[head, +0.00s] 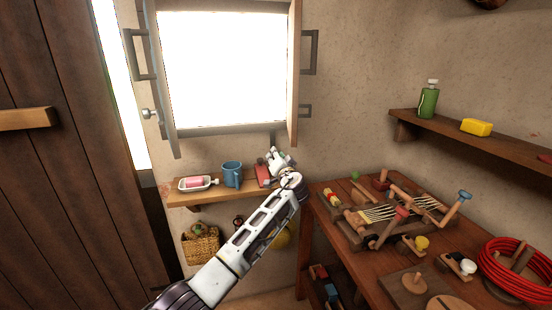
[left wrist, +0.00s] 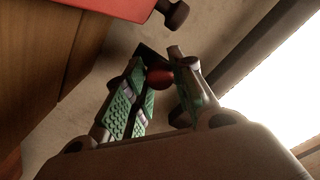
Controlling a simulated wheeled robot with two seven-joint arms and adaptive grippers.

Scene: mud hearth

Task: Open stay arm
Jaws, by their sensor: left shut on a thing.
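The window (head: 222,125) has a bright opening with a shutter standing open on each side, the left one (head: 163,95) and the right one (head: 294,75). My left gripper (head: 274,156) is just below the window's sill, near the right shutter's lower end. A short dark piece, seemingly the stay arm (head: 272,137), shows just above the fingers. In the left wrist view the green-padded fingers (left wrist: 160,92) are around a dark bar with a reddish round knob (left wrist: 160,77). The fingers hide part of it. My right gripper is not in view.
Below the window a narrow shelf (head: 210,193) holds a pink soap dish (head: 198,183), a blue mug (head: 232,174) and a red object (head: 262,176) close to my left gripper. A basket (head: 200,246) hangs beneath. A crowded workbench (head: 335,240) stands at right.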

